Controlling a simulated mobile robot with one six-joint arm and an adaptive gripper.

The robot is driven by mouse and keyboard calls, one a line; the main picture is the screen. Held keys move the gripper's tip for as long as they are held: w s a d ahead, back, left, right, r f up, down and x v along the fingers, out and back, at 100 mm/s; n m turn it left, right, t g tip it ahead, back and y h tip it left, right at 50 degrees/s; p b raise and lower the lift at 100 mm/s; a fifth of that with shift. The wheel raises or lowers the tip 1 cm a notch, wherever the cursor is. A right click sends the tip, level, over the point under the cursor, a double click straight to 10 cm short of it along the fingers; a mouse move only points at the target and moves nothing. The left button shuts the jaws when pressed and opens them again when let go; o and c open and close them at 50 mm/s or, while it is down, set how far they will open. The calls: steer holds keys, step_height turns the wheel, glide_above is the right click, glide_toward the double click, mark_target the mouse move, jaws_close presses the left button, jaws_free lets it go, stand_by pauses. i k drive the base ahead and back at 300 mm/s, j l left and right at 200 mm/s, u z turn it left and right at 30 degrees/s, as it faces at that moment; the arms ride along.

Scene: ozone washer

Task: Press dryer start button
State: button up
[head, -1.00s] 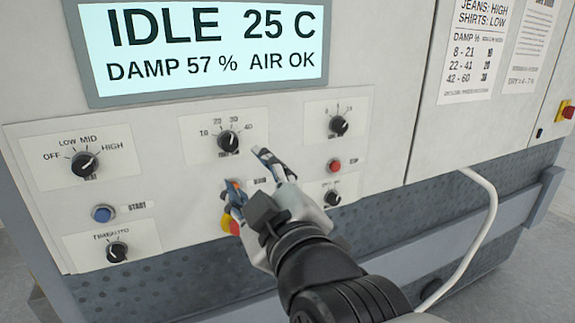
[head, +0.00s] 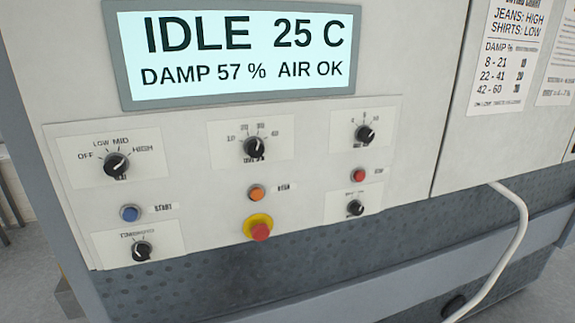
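The dryer's control panel (head: 205,185) fills the middle of the head view. A blue button (head: 130,213) sits at the lower left of the panel, with a small label beside it that appears to read START. An orange button (head: 256,193) sits near the panel's middle, its label too blurred to read. A red button (head: 359,175) is at the right. The display (head: 240,50) above reads IDLE, 25 C, DAMP 57 %, AIR OK. My gripper is not in the head view.
A red emergency-type knob on a yellow base (head: 259,229) projects below the orange button. Several black dials surround the buttons, including the heat-side dial (head: 115,165) marked OFF to HIGH. A white hose (head: 515,240) hangs at the right. Printed sheets (head: 505,50) are at upper right.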

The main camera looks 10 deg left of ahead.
mark_target(128, 214)
steer(key=u, duration=1.75)
